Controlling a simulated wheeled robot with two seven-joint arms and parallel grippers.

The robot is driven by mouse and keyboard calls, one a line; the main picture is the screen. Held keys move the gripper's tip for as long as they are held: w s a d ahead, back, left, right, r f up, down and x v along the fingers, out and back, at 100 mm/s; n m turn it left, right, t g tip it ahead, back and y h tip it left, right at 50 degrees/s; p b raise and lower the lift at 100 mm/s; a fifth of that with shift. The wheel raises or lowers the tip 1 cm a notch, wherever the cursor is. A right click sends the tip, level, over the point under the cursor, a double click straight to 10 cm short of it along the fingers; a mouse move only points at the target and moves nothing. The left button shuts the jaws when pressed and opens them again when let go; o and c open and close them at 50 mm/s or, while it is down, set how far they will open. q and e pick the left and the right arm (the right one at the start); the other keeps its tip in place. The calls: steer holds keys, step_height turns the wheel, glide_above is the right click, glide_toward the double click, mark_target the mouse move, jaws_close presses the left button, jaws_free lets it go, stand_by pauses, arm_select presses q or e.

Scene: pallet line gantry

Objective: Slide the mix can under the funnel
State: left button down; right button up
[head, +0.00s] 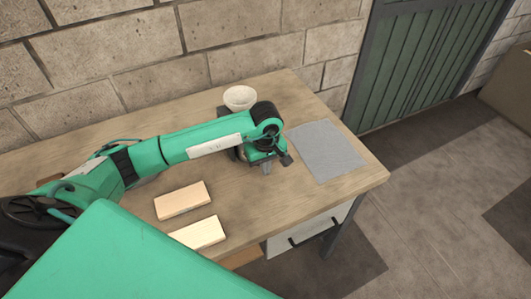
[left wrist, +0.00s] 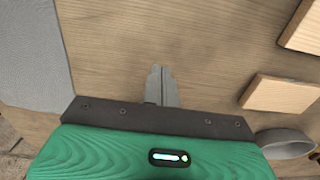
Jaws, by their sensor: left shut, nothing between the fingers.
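My left gripper (head: 266,169) is low over the wooden table, fingers together and empty. In the left wrist view its fingers (left wrist: 161,72) point at bare wood. A pale bowl-shaped piece, perhaps the funnel (head: 240,97), shows behind my left arm near the wall; what bears it is mostly hidden. A grey round rim, perhaps the mix can (left wrist: 286,140), is cut by my gripper body at the lower right of the left wrist view. It stands apart from the fingers. In the head view my arm hides most of that spot. My right gripper is not in view.
Two pale wooden blocks (head: 182,200) (head: 197,232) lie left of the gripper, near the table's front. A grey mat (head: 326,150) lies flat at the right end of the table (head: 350,185). Bare wood lies between mat and blocks. A block wall (head: 140,70) stands behind.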

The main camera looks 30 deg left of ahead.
arm_select(q)
step_height(320, 180, down, 4)
steer(key=shift+r+p, duration=0.2)
steer(key=shift+p, duration=0.45)
steer(key=shift+w+a+r+p, duration=0.15)
steer(key=shift+w+a+p, duration=0.5)
steer(key=shift+w+a, duration=0.65)
steer(key=shift+a, duration=0.25)
steer(key=shift+w+a+f, duration=0.2)
steer(key=shift+a+f, duration=0.05)
steer(key=shift+f, duration=0.05)
steer(key=w+a+b, duration=0.1)
steer(key=a+b, duration=0.1)
steer(key=shift+w+b, duration=0.35)
steer(key=shift+b, duration=0.05)
steer(key=shift+w+a+r, duration=0.1)
steer(key=shift+w+a, duration=0.15)
steer(key=shift+a, duration=0.05)
